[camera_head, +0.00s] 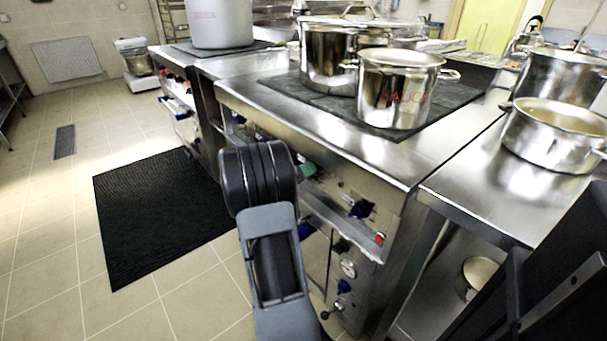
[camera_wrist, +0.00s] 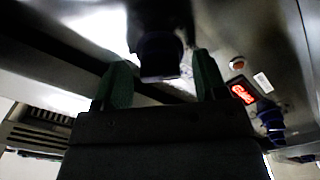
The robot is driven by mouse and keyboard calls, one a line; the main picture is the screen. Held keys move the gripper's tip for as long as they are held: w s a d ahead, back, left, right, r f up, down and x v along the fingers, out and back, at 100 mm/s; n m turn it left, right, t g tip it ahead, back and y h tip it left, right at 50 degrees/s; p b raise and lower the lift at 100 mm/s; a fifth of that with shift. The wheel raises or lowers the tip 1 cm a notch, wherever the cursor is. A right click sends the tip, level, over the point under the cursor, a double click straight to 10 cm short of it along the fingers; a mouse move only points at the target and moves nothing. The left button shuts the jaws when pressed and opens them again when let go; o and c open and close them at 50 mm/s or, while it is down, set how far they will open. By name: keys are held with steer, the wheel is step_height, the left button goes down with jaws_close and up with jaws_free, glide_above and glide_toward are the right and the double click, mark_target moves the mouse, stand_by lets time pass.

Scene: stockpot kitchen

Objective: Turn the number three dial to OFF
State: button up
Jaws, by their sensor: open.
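A row of dark blue dials runs along the stove's steel front panel. In the wrist view, one dial (camera_wrist: 160,55) stands between the two green fingers of my gripper (camera_wrist: 163,72). The fingers are apart, one on each side of the dial, and gaps show, so I see no grip. A second dial (camera_wrist: 271,120) is to the right. In the head view, my arm hides much of the panel; a green finger (camera_head: 307,170) shows beside it. A dark blue dial (camera_head: 361,209) is to the right. I cannot read numbers or OFF marks, nor tell which dial is number three.
A red lit display (camera_wrist: 243,92) and an orange-red button (camera_wrist: 237,63) are on the panel right of the fingers. Steel pots (camera_head: 394,95) stand on the stove top. A rail (camera_head: 340,228) runs below the dials. A black mat (camera_head: 160,215) lies on the floor at left.

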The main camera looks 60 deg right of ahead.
steer(key=c, duration=0.9)
